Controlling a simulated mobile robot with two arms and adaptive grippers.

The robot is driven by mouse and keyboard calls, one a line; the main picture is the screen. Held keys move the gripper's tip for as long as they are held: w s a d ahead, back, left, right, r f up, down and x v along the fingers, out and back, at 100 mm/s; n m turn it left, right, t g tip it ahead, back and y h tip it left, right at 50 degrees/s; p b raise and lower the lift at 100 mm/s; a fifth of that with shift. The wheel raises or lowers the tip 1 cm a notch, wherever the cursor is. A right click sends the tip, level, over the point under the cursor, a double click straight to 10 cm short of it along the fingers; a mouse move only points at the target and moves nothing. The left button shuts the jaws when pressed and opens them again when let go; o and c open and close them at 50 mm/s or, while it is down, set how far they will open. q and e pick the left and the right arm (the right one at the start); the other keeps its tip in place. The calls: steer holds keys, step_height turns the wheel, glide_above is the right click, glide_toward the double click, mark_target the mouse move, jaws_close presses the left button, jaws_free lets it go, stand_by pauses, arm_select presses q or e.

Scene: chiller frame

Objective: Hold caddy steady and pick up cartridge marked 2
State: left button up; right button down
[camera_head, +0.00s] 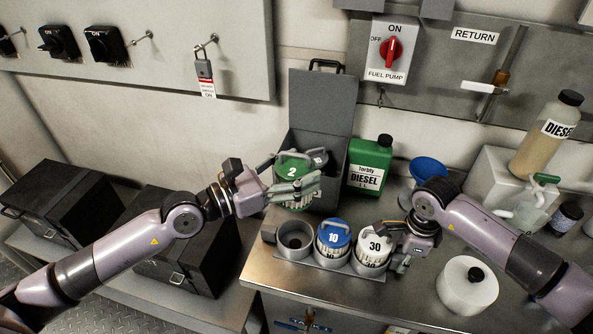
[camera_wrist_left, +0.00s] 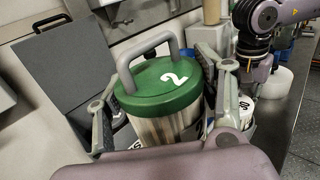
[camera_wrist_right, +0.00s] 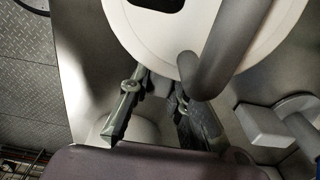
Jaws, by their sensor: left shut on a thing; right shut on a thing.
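The cartridge marked 2 (camera_head: 292,169) has a green lid with a grey handle and a pale ribbed body. My left gripper (camera_head: 294,187) is shut around its body, in front of the open grey box; the lid and both fingers show in the left wrist view (camera_wrist_left: 162,85). The caddy (camera_head: 330,262) is a metal holder on the bench. Its left cup (camera_head: 294,240) is empty, the blue cartridge marked 10 (camera_head: 333,236) is in the middle, and the white cartridge marked 30 (camera_head: 374,245) is at right. My right gripper (camera_head: 399,262) is shut at the caddy's right end; its exact grip is partly hidden.
The open grey box (camera_head: 322,105) stands behind the left gripper, with another dark-lidded item inside. A green diesel bottle (camera_head: 369,165), a blue funnel (camera_head: 428,170) and a white round container (camera_head: 467,286) stand on the bench. Black cases (camera_head: 60,205) are at left.

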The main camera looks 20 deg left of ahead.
steer(key=c, duration=1.4)
jaws_free()
steer(key=shift+r, duration=0.1)
step_height(320, 180, up, 12)
steer(key=shift+f, duration=0.1)
steer(key=shift+f, duration=0.1)
arm_select(q)
steer(key=shift+f, duration=0.15)
arm_select(e)
step_height(320, 180, down, 12)
arm_select(q)
steer(key=shift+f, duration=1.85)
